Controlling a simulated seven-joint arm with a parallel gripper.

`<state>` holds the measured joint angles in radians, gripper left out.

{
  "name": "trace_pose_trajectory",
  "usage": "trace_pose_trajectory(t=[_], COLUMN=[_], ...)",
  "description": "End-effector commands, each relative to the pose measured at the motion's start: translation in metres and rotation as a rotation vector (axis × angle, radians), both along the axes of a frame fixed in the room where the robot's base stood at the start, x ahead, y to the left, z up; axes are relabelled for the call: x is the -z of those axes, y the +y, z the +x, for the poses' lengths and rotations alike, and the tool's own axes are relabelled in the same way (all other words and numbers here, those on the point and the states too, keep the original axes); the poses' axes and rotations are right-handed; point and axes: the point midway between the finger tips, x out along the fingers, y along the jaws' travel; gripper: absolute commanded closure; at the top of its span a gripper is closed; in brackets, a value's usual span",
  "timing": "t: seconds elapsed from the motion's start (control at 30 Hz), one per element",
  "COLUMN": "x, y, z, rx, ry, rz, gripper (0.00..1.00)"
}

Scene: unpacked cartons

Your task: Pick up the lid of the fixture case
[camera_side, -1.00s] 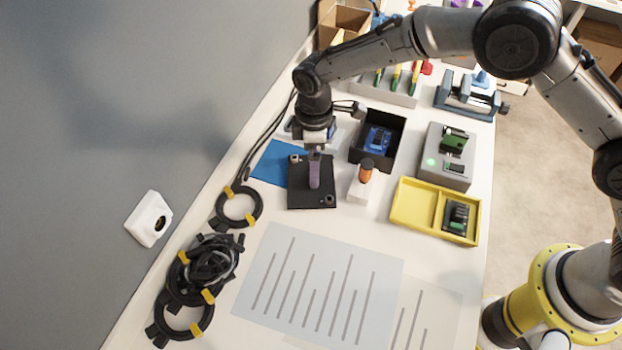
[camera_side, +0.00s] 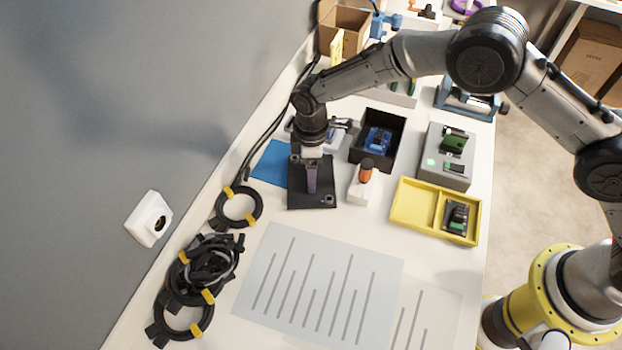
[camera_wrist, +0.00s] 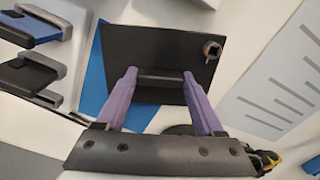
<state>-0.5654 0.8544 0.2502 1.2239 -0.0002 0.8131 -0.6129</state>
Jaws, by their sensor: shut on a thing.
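The lid is a flat black square plate (camera_side: 322,201) left of the middle of the table, partly over a blue sheet. In the wrist view the lid (camera_wrist: 170,45) has a raised dark bar handle across it and a round metal fitting near one corner. My gripper (camera_side: 312,188) points down onto the lid. In the wrist view the purple fingers of my gripper (camera_wrist: 160,76) are shut on the handle, one at each end. I cannot tell whether the lid is clear of the table. The open black case (camera_side: 396,156) stands behind and to the right, with a blue part inside.
A white block with an orange-brown top (camera_side: 363,186) stands close right of the lid. A yellow tray (camera_side: 411,205) and a grey fixture (camera_side: 436,175) are further right. Coiled black cables (camera_side: 205,265) lie front left. Flat printed sheets (camera_side: 322,285) cover the front.

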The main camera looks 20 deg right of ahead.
Motion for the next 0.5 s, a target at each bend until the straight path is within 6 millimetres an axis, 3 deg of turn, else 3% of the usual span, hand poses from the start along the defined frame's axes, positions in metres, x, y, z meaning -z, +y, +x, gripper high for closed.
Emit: trace_pose_trajectory(t=[0.03,0.17,0.5], x=[-0.0002,-0.0003,-0.0043], y=[0.0001,0.0001,0.0003], z=[0.0,0.0,0.0006], rx=[0.0,0.0,0.0], ry=[0.0,0.0,-0.001], rz=[0.0,0.0,0.001], gripper=[0.7,0.93,0.93])
